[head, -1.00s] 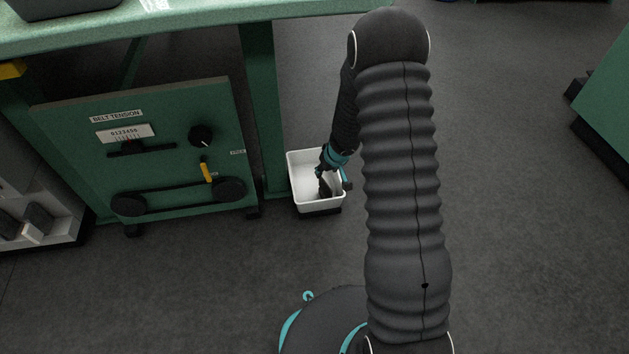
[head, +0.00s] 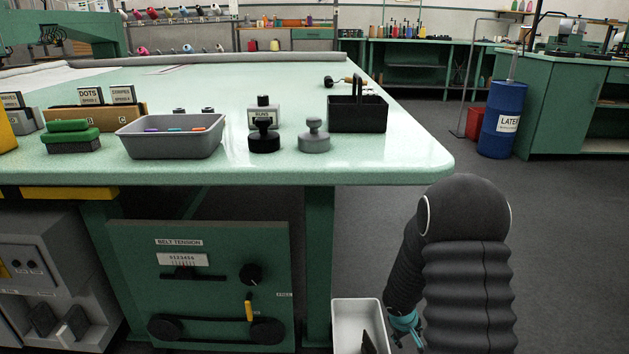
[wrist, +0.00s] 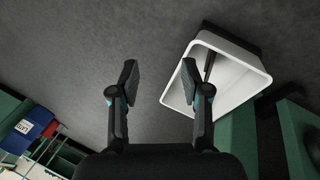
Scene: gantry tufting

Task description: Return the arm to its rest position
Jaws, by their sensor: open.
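My gripper (wrist: 160,85) is open and empty in the wrist view, with its two dark fingers spread over grey floor. A white bin (wrist: 235,90) lies beyond the right finger, with a dark object (wrist: 209,67) inside it. In the head view my arm bends down at the right of the table, and my gripper's teal wrist shows beside the white bin (head: 358,312). The fingertips there are mostly cut off by the lower edge. The dark object (head: 368,342) also shows in the bin.
The green table (head: 400,165) carries a grey tray (head: 170,148), stamps (head: 313,137) and a black caddy (head: 357,112) near its right end. The belt tension panel (head: 200,285) stands below. Open floor lies right of my arm, with a blue barrel (head: 502,120) farther back.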

